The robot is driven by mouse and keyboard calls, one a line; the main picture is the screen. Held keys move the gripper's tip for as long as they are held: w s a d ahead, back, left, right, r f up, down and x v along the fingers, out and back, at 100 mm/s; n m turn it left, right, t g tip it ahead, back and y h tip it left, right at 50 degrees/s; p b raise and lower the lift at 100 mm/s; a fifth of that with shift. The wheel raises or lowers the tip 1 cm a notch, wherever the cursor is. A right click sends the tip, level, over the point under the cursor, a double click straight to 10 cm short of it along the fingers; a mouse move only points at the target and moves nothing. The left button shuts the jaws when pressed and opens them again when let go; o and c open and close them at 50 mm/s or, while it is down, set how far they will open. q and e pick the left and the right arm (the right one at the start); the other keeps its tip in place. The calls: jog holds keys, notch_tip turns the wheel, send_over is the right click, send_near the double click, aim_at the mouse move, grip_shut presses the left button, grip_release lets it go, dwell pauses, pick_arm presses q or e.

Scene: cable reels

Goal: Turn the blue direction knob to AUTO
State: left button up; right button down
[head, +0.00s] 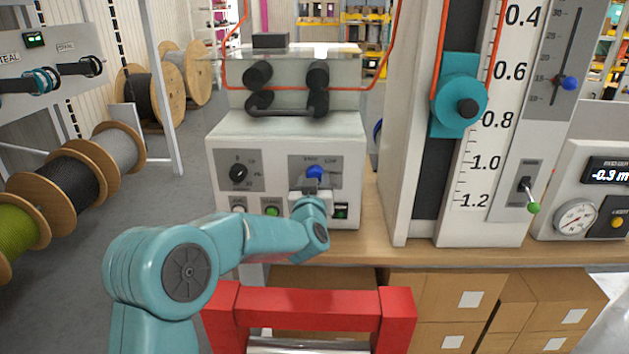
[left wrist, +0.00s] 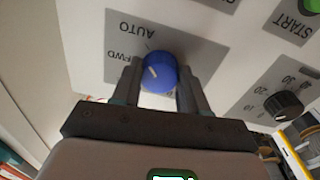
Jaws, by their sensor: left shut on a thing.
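The blue direction knob (head: 315,172) sits on a grey label plate on the front of the white control box (head: 285,135). My left gripper (head: 314,180) reaches up to it from below and partly hides it. In the left wrist view the blue knob (left wrist: 159,73) is between the two fingers of my left gripper (left wrist: 160,84), which is shut on it. That view is upside down and shows the words AUTO and FWD beside the knob. The knob's white mark is on its left side there, nearer FWD than AUTO; its exact setting is hard to tell. My right gripper is out of view.
A black knob (head: 238,173) is to the left on the same box, with a green button (head: 272,209) below. A tall scale column (head: 410,160) stands close on the right. A red frame (head: 310,305) is in front, below my arm.

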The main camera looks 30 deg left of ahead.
pick_arm(q)
jog(key=o, duration=1.1)
jog(key=shift+c, duration=0.2)
jog(key=b+v, duration=0.1)
jog(key=v, duration=1.5)
jog(key=shift+b, duration=0.35)
jog(key=shift+s+d, duration=0.15)
